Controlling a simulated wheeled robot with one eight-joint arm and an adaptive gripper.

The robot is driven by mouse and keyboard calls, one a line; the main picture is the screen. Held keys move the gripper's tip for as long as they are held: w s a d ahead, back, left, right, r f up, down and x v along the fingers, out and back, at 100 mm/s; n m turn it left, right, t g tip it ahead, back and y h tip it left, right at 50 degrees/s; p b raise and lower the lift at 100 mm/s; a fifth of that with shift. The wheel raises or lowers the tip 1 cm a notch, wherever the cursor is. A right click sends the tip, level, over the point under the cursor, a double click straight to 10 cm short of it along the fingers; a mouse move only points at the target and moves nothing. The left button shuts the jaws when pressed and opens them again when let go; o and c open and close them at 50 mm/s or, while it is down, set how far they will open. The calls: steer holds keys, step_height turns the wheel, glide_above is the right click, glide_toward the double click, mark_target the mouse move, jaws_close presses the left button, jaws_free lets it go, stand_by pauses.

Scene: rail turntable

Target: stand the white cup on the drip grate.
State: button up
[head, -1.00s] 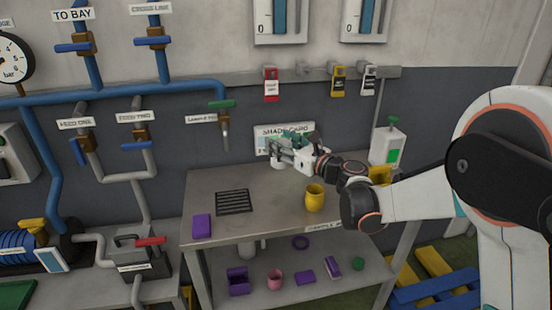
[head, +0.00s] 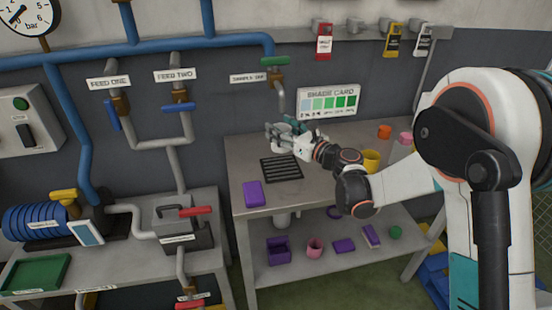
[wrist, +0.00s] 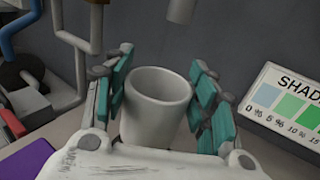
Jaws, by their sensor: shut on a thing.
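The white cup (wrist: 158,108) sits upright between the teal pads of my gripper (wrist: 162,84) in the wrist view, its open rim up. It looks empty. In the head view my gripper (head: 284,131) is shut on it, and the gripper mostly hides the cup. The drip grate (head: 281,169) is a dark slatted square on the grey bench. My gripper appears above and toward the back of the grate, under the sample tap spout (head: 281,103). The spout (wrist: 182,10) also shows beyond the cup in the wrist view. The cup's height over the grate is unclear.
A purple block (head: 253,194) lies on the bench (head: 318,185) left of the grate. A yellow mug (head: 371,160), an orange cup (head: 384,131) and a pink cup (head: 405,138) stand to the right. The shade card (head: 329,103) is behind. The lower shelf holds several purple items.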

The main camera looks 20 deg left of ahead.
mark_target(282, 150)
step_height(282, 150, down, 8)
steer(key=b, duration=0.3)
steer(key=shift+f, duration=0.15)
steer(key=o, duration=1)
steer(key=shift+c, duration=0.2)
steer(key=shift+d, duration=0.1)
steer(key=p+v, duration=0.3)
steer(key=v, duration=0.9)
steer(key=shift+p, duration=0.35)
